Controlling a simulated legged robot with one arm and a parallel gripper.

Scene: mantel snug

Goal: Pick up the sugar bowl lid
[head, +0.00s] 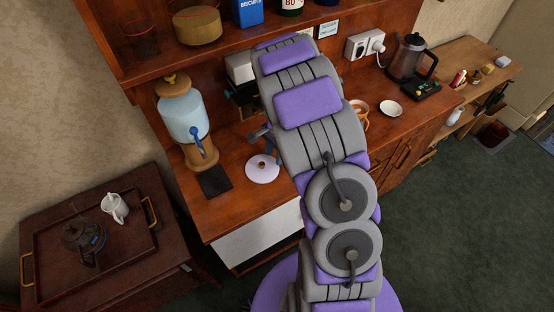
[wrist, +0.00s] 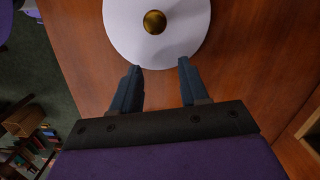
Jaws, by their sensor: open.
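The sugar bowl lid is a pale round disc (head: 262,174) with a small golden knob, lying on the wooden counter in the head view. In the wrist view the lid (wrist: 125,28) fills the top middle, its knob (wrist: 154,22) near the top edge. My gripper (wrist: 160,72) is open and empty, its two dark fingertips at the near rim of the lid, short of the knob. Whether the fingertips touch the rim I cannot tell. In the head view my gripper (head: 263,137) is small and partly hidden behind my arm, just beyond the lid.
A water dispenser (head: 183,120) stands left of the lid, with a dark mat (head: 214,181) before it. An orange cup (head: 360,120), a white dish (head: 391,108) and a coffee pot (head: 408,58) are to the right. A shelf (head: 160,62) overhangs the counter's back.

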